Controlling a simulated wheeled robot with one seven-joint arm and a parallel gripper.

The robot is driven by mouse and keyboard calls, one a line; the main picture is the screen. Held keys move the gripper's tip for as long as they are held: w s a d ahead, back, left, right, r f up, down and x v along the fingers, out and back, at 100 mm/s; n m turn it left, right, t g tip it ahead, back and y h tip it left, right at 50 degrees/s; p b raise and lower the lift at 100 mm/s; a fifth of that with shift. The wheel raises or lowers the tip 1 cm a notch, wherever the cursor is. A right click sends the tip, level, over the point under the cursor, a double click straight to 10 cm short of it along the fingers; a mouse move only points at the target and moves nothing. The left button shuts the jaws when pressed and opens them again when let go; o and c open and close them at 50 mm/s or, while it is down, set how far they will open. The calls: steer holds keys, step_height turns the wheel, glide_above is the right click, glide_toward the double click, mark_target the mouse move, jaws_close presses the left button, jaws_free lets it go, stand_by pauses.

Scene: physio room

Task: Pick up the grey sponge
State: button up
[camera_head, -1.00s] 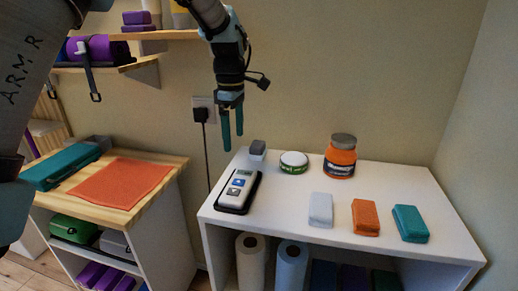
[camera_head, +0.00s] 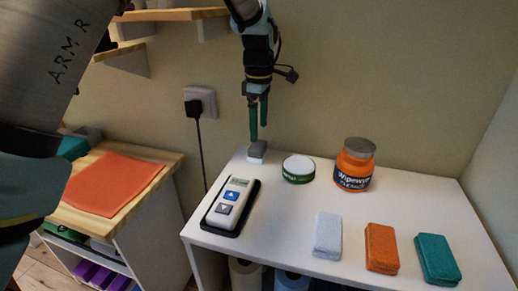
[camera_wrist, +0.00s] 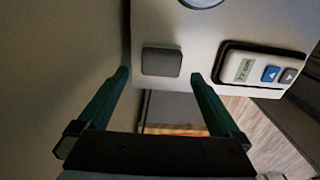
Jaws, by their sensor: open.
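A small grey sponge (camera_head: 257,149) with a paler lower part sits at the back left of the white table (camera_head: 290,207). In the wrist view the grey sponge (camera_wrist: 161,62) shows as a dark rounded block, centred between and just beyond the fingertips. My gripper (camera_head: 259,122) points down at the sponge with its two teal fingers apart and empty. In the wrist view my gripper (camera_wrist: 160,76) is open. Whether a fingertip touches the sponge I cannot tell.
A white remote-like device on a black tray (camera_head: 232,207) lies front left of the sponge. A green-and-white tin (camera_head: 298,169) and an orange jar (camera_head: 354,165) stand to its right. White (camera_head: 327,236), orange (camera_head: 381,248) and teal (camera_head: 437,259) blocks lie in front. The wall is close behind.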

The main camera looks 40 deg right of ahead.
mark_target(258, 145)
steer(key=shift+a+f+p, duration=0.15)
steer(key=shift+f+p, duration=0.95)
steer(key=shift+f, duration=2.75)
steer(key=c, duration=1.2)
step_height(258, 145, up, 10)
steer(key=shift+r+b, duration=0.1)
steer(key=shift+b, duration=1.05)
steer(key=shift+c, duration=0.2)
steer(key=o, duration=1)
steer(key=c, duration=0.7)
